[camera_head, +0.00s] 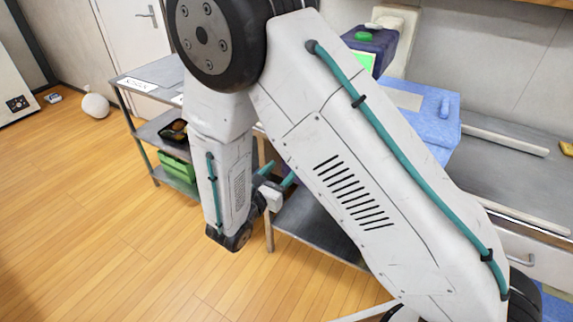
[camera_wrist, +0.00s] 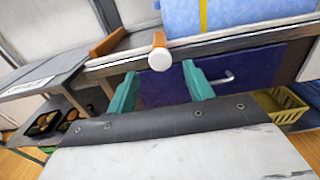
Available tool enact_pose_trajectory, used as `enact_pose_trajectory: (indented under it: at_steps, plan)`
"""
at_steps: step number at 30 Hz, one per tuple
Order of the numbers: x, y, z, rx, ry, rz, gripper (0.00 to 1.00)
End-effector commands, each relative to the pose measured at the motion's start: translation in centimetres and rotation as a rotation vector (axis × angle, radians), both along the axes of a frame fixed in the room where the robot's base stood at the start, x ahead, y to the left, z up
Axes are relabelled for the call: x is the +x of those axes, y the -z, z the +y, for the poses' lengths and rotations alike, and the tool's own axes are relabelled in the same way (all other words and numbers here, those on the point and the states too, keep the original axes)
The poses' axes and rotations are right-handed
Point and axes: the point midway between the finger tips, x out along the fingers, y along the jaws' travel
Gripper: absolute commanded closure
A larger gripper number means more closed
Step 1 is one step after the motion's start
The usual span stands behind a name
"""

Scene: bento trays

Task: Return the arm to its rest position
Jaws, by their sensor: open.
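My arm fills the middle of the head view, folded with its elbow high and the forearm hanging down over the floor. My gripper (camera_head: 277,176) shows partly behind the forearm, its teal fingers pointing toward the workbench side. In the wrist view my gripper (camera_wrist: 161,85) has its two teal fingers spread wide apart with nothing held between them. Beyond the fingertips is a small orange item with a white round end (camera_wrist: 160,59) at the counter edge; I cannot tell what it is.
A grey shelf table (camera_head: 147,82) holds dark bento trays (camera_head: 174,131) and a green crate (camera_head: 176,165) below. A blue cloth-like item (camera_head: 433,118) lies on the counter. The wrist view shows a blue drawer front (camera_wrist: 255,75) and a yellow basket (camera_wrist: 283,107).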

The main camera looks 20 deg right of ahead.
Motion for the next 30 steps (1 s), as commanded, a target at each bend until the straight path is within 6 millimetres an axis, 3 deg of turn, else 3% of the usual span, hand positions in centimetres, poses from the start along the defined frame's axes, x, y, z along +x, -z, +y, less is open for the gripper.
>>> enact_pose_trajectory:
  at_steps: [19, 24, 30]
  plan:
    - [-0.8, 0.3, 0.1, 0.019, 0.023, 0.004, 0.48]
    - [-3.9, 1.1, -2.4, 0.078, 0.179, 0.032, 0.48]
    - [-8.5, -2.0, -6.5, 0.266, 0.493, -0.012, 0.48]
